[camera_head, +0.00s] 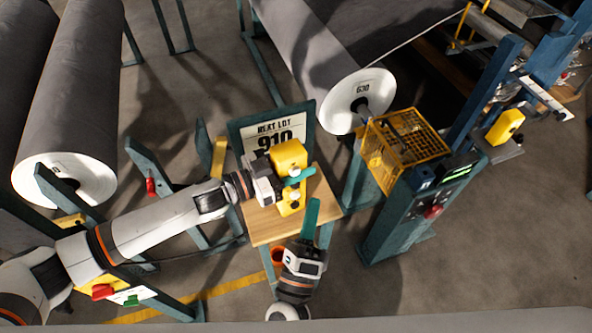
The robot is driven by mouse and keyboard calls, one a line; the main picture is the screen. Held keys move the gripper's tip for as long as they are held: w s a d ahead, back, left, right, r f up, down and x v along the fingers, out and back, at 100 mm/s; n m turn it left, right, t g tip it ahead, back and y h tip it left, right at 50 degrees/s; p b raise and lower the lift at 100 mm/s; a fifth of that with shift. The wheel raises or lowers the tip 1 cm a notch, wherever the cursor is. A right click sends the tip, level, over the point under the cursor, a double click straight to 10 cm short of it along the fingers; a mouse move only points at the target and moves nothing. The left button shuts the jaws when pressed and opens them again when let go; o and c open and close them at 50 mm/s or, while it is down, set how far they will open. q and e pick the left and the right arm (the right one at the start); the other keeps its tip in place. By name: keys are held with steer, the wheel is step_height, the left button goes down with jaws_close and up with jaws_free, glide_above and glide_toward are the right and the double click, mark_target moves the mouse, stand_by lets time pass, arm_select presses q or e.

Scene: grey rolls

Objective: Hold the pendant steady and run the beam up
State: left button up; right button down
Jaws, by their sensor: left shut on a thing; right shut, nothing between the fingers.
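The yellow pendant (291,152) is at the small wooden-topped stand (262,232), with pale round buttons on its face. My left gripper (299,177) reaches in from the left and is shut on the pendant. Its teal fingers cover part of the pendant's middle. My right gripper (311,214) points up from below, its teal fingers shut and empty, just below the pendant and apart from it. A large grey roll (305,45) with a white end marked G30 lies behind the stand; I cannot tell whether this is the beam.
A sign (276,130) reading NEXT LOT 910 stands behind the stand. To the right are a yellow mesh guard (385,165), a teal control cabinet (405,215) with a red knob, and another yellow box (505,127). Floor lower right is clear.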

arm_select(q)
steer(key=o, duration=1.5)
steer(key=v, duration=1.2)
steer(key=shift+a, duration=0.1)
